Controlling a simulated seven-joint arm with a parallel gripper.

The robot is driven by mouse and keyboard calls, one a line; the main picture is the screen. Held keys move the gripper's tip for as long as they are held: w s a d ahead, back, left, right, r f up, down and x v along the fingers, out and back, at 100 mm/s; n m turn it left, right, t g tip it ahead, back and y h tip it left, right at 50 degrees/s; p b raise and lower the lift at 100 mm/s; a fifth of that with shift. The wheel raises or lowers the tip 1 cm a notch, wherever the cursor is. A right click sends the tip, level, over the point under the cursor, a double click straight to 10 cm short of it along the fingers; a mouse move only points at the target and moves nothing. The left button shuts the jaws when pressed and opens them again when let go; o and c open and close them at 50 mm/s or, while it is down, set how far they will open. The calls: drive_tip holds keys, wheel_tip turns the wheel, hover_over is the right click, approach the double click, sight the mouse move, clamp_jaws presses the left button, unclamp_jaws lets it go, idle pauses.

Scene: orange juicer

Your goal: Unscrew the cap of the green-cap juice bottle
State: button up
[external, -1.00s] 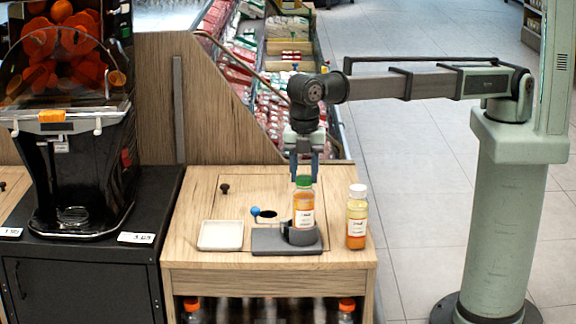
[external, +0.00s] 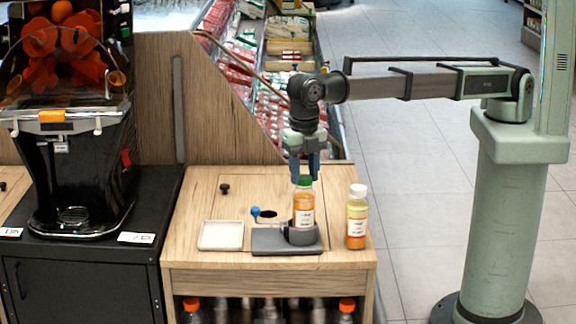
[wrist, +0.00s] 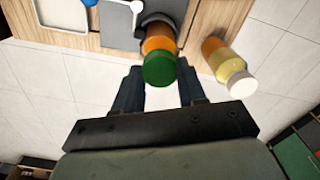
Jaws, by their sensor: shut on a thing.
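The green-cap juice bottle (external: 304,213) stands upright in the round cup of a dark grey holder (external: 272,245) on the wooden counter. Its green cap (wrist: 159,69) is on top of the orange bottle. My gripper (external: 305,176) points down over the bottle, its fingers at the cap. It is shut on the green cap. In the wrist view the two dark fingers lie on either side of the cap; their exact contact is hard to see.
A white-capped juice bottle (external: 357,219) stands close on the right. A white tray (external: 221,236) lies on the left, and a blue-knobbed lever (external: 256,211) is on the holder. The black juicer (external: 72,170) stands farther left. The counter behind the tray is mostly free.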

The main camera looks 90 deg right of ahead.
drive_tip(key=n, duration=0.4)
drive_tip(key=shift+n, duration=0.3)
drive_tip(key=n, duration=0.4)
drive_tip(key=shift+n, duration=0.4)
drive_tip(key=n, duration=0.4)
drive_tip(key=shift+n, duration=0.6)
